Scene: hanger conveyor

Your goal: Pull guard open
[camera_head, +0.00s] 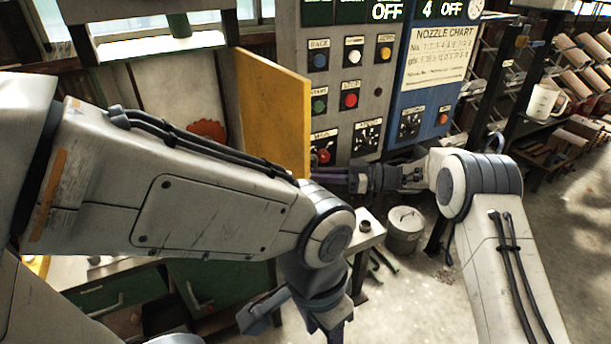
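The guard looks to be the flat yellow panel (275,105). It stands upright and angled out from the machine, left of the grey control panel. The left arm covers its lower part. My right gripper (335,179) reaches in from the right, and its dark fingers are just below and beside the guard's lower right edge. I cannot tell whether they touch it or whether they are open. My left arm crosses in front of the bench and bends down. Its gripper is near the bottom edge, partly cut off, and its fingers are not clear.
The grey control panel (375,75) with coloured buttons is behind the guard, next to a blue panel (412,95) with a nozzle chart. A bucket (405,228) stands on the floor below. A shelf with a white mug (541,102) is right. Floor at lower right is open.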

